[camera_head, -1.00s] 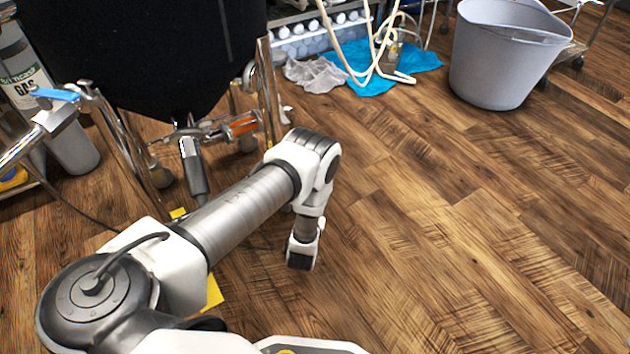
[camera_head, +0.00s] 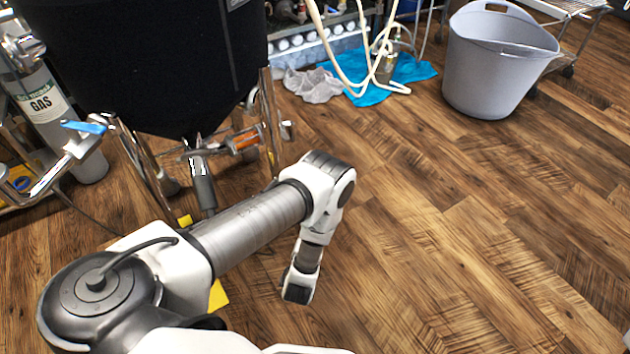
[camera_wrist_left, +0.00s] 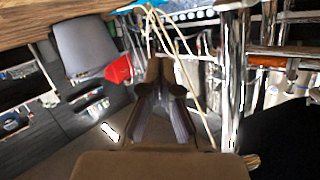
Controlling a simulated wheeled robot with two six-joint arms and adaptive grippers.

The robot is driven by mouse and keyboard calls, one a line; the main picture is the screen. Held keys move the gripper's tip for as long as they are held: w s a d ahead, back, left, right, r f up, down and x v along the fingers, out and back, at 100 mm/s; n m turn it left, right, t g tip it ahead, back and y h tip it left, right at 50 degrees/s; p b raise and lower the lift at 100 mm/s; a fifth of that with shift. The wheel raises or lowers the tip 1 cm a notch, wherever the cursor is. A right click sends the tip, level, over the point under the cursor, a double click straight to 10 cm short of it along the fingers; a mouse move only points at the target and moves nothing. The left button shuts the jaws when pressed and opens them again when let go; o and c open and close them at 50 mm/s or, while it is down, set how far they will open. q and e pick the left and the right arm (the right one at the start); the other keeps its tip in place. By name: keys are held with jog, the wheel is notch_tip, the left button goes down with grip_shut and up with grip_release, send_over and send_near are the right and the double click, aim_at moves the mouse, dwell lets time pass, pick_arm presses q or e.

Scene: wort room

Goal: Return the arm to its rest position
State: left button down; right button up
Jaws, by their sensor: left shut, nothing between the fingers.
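My left arm (camera_head: 250,222) reaches in from the lower left of the head view, bent at the elbow, with its wrist pointing down over the wooden floor. Its end (camera_head: 298,286) hangs over bare floor, right of the black vessel's metal legs. The fingers do not show clearly in the head view. In the left wrist view my left gripper (camera_wrist_left: 161,75) is shut, with its dark fingers together and nothing between them. My right gripper is not in view.
A black vessel (camera_head: 150,60) on metal legs stands close to my left arm, with a blue-handled valve (camera_head: 84,127) and gas cylinder (camera_head: 45,105) at left. A grey bucket (camera_head: 495,70) and blue cloth (camera_head: 410,68) lie further back. The right floor is clear.

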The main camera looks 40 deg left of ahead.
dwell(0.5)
pick_arm(q)
jog(key=w+r+h+p, duration=0.15)
jog(key=w+r, duration=0.25)
jog(key=r, duration=0.7)
jog(key=s+d+f+m+g+h+p, duration=0.1)
jog(key=s+d+g+h, duration=0.45)
jog(key=s, duration=0.85)
jog(key=s+d+f+m+g+p, duration=0.1)
jog(key=s+d+g, duration=0.2)
jog(key=s+g, duration=0.85)
notch_tip(320, 180, up, 38)
jog(key=s+t+p, duration=0.2)
jog(key=t+p, duration=0.1)
jog(key=p, duration=3.5)
jog(key=shift+s+a+r, duration=0.15)
jog(key=shift+s+a, duration=0.1)
jog(key=shift+s, duration=0.05)
